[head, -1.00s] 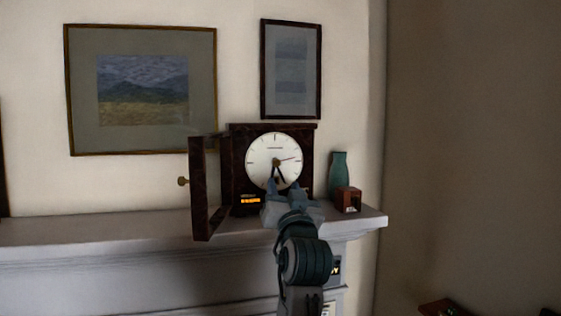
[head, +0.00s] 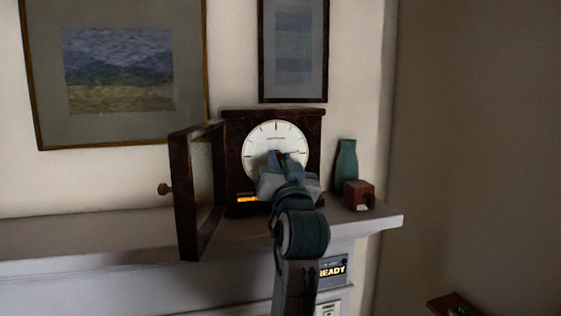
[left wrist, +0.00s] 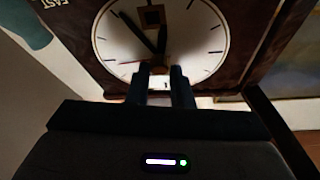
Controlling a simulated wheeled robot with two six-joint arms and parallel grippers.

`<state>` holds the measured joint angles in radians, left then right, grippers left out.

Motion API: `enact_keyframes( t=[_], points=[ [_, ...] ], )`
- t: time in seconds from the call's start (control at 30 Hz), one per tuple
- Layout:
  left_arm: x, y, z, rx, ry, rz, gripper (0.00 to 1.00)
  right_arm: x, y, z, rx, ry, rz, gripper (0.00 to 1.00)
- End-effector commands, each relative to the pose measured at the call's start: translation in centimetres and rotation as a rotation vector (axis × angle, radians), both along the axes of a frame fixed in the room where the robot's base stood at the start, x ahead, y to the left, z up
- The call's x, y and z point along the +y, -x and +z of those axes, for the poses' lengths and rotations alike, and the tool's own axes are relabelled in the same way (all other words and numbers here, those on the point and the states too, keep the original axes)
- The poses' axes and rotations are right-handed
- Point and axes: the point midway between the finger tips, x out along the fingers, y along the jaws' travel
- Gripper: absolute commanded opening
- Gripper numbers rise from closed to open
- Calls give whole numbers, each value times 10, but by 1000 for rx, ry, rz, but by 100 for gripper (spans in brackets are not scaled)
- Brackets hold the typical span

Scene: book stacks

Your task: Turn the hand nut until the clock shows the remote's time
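The clock (head: 231,126) stands on the mantel in a dark case with its door (head: 188,195) swung open to the left. Its white dial (head: 262,129) faces me; my gripper hides the hands in the head view. In the left wrist view, the dial (left wrist: 212,68) appears upside down, with two dark hands (left wrist: 162,38) and a thin red one. My left gripper (left wrist: 160,72) is in front of the dial, its fingers apart on either side of the brassy hand nut (left wrist: 157,69); contact is unclear. A small orange display (head: 247,199), unreadable, sits at the clock's lower left. My right gripper is out of view.
A green vase (head: 346,165) and a small brown box (head: 359,195) stand right of the clock, near the mantel's end (head: 385,219). A panel reading "READY" (head: 333,269) is below. Framed pictures (head: 294,50) hang above. The mantel's left part (head: 80,238) is clear.

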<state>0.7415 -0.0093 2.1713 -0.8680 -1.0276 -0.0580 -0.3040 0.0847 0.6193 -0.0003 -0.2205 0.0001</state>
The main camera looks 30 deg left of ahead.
Motion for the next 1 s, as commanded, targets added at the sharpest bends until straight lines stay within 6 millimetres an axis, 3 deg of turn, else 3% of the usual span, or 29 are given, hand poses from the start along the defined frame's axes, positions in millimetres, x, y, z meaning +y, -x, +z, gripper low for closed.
enact_keyframes(
  t=[0.1, 0.67, 0.7, 0.77, 1.0],
  points=[
    [0, 0, 0, 0, -1, 1, 0, -3, 0, 0, 1, 3, 1, 36],
    [1, 0, 0, 58, -48, 2, 0, 11, -4, 5, -5, -12, -4, 36],
    [1, 0, 0, 58, -48, 2, 26, 12, -4, 5, -5, -13, -3, 36],
    [1, 0, 0, 58, -48, 2, 38, 11, -4, 5, -5, -13, -3, 36],
    [1, 0, 0, 57, -47, 2, 40, 9, -4, 5, -6, -9, -3, 36]
  ],
)
